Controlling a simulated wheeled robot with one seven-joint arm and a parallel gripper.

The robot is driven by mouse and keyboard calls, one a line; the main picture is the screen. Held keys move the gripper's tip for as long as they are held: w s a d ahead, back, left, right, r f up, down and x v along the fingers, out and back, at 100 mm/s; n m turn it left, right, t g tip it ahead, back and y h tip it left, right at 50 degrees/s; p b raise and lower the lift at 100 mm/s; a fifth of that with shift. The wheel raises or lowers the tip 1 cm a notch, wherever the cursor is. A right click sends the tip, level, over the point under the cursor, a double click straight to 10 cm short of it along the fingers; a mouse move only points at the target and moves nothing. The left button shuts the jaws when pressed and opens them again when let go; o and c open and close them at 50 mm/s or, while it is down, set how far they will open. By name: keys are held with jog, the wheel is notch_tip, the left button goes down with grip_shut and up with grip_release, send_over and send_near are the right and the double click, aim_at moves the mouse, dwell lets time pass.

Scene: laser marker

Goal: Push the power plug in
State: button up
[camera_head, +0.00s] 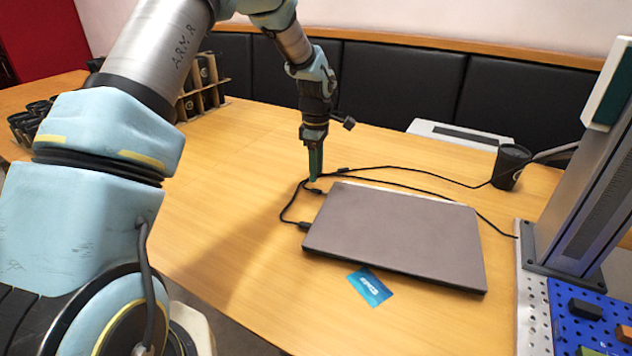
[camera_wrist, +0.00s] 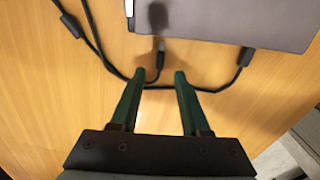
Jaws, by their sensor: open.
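A closed grey laptop (camera_head: 400,232) lies on the table; its edge shows in the wrist view (camera_wrist: 225,22). A black cable plug (camera_head: 314,190) lies by the laptop's left edge near its far corner. In the wrist view this plug (camera_wrist: 161,50) points at the laptop edge, and I cannot tell whether it touches. A second black plug (camera_head: 304,226) meets the same edge nearer the front; it also shows in the wrist view (camera_wrist: 245,57). My gripper (camera_head: 315,178) points down close to the first plug. Its green fingers (camera_wrist: 157,76) are open, with the plug's cable between and ahead of them.
Black cable runs across the table to a black cup (camera_head: 510,167). A blue card (camera_head: 370,287) lies before the laptop. A grey column (camera_head: 590,205) stands at the right beside a blue pegboard (camera_head: 570,325). The table's left front is clear.

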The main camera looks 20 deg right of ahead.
aim_at(316, 189)
jog(key=shift+f+p, duration=0.35)
jog(key=shift+f, duration=2.2)
grip_shut()
